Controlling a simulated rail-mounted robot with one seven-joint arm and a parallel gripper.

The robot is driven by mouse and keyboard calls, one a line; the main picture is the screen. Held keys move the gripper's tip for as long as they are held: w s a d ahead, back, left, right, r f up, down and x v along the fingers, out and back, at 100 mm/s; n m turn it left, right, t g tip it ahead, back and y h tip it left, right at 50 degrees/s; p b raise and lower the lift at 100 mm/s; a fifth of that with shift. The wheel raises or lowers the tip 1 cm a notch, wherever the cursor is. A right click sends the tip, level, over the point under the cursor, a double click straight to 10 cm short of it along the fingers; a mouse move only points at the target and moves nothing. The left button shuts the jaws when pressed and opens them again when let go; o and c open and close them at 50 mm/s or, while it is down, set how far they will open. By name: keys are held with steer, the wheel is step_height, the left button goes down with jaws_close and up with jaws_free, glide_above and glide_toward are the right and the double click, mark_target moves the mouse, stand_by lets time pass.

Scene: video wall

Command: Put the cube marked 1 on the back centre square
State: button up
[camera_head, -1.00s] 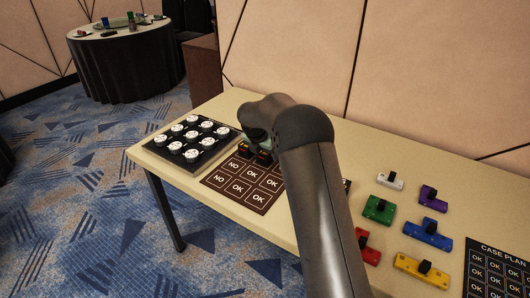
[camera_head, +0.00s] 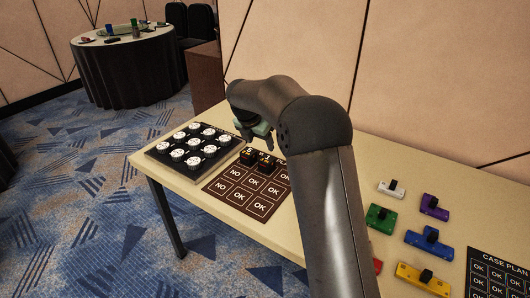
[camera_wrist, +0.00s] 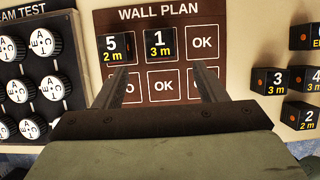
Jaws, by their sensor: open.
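The black cube marked 1 (camera_wrist: 160,43), with "3 m" in yellow below the number, sits on the back centre square of the brown WALL PLAN board (camera_wrist: 133,17). It also shows in the head view (camera_head: 267,160). The cube marked 5 (camera_wrist: 116,47) sits on the back left square. The back right square (camera_wrist: 202,42) is bare and reads OK. My gripper (camera_wrist: 161,72) is open and empty, its fingers widely parted. In the head view it (camera_head: 252,128) is above the board, apart from the cubes. The fingers partly hide the middle row in the wrist view.
The black tray of white lettered dials (camera_head: 193,143) stands left of the board. Several more cubes (camera_wrist: 269,81) lie to its right in the wrist view. Coloured blocks (camera_head: 379,217) and the CASE PLAN board (camera_head: 500,258) are farther right on the table.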

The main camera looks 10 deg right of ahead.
steer(key=s+d+r+m+g+y, duration=0.1)
steer(key=s+d+m, duration=0.1)
steer(key=s+m, duration=0.75)
steer(key=s+d+r+m+g, duration=0.15)
steer(key=s+m, duration=0.35)
steer(key=s, duration=0.9)
steer(key=s+f+m+y, duration=0.1)
steer(key=s+f+m, duration=0.1)
steer(key=s+m, duration=0.4)
steer(key=s+f+m+y, duration=0.1)
steer(key=s+f+m, duration=0.2)
steer(key=s+m, duration=0.4)
steer(key=s+g, duration=0.1)
steer(key=s, duration=0.6)
